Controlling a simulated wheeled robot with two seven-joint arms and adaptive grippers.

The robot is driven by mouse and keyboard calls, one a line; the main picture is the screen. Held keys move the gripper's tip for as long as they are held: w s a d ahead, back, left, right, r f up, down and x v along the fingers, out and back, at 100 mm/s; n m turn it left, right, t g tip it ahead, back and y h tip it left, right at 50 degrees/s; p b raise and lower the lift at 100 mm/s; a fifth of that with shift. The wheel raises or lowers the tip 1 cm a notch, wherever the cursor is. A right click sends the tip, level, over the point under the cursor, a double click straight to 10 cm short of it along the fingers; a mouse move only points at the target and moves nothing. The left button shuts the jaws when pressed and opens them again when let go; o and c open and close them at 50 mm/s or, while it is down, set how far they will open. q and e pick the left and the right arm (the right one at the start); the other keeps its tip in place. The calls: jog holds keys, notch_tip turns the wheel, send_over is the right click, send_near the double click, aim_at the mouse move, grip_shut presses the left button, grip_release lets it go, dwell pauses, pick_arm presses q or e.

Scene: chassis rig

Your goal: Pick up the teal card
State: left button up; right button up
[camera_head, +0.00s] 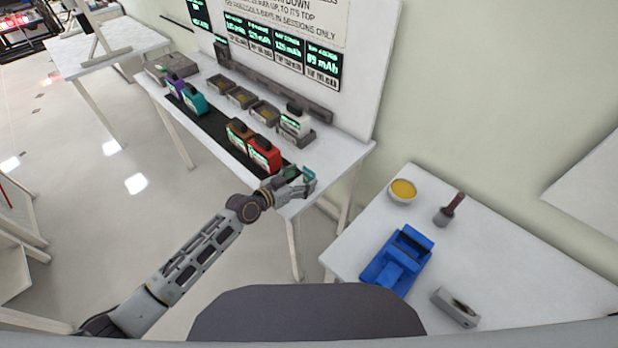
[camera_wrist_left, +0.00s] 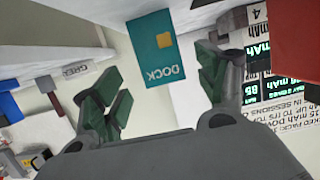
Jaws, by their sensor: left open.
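The teal card (camera_wrist_left: 152,42), with a yellow square and the word DOCK, appears in the left wrist view between my left gripper's fingers (camera_wrist_left: 162,75). Gaps show between the card and both fingers. The gripper is open, with green pads on its fingers. In the head view my left gripper (camera_head: 298,183) is at the near right corner of the white bench, and a small teal patch of the card (camera_head: 309,174) shows beside it. The gripper partly hides the card there. My right gripper is not in view.
The white bench (camera_head: 335,160) carries red (camera_head: 264,154), brown (camera_head: 240,134), teal (camera_head: 194,99) and purple (camera_head: 176,84) packs on a dark strip. Grey trays (camera_head: 264,112) stand behind. A side table holds a yellow-filled bowl (camera_head: 403,190), a brush (camera_head: 449,209) and a blue device (camera_head: 397,262).

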aim_at(308, 174)
pick_arm(q)
jog(key=shift+x, duration=1.05)
jog(key=shift+p+x, duration=0.35)
jog(key=shift+x, duration=0.8)
jog(key=c, duration=0.9)
jog(key=shift+r, duration=0.2)
jog(key=shift+r, duration=4.9)
jog(key=shift+f, duration=0.15)
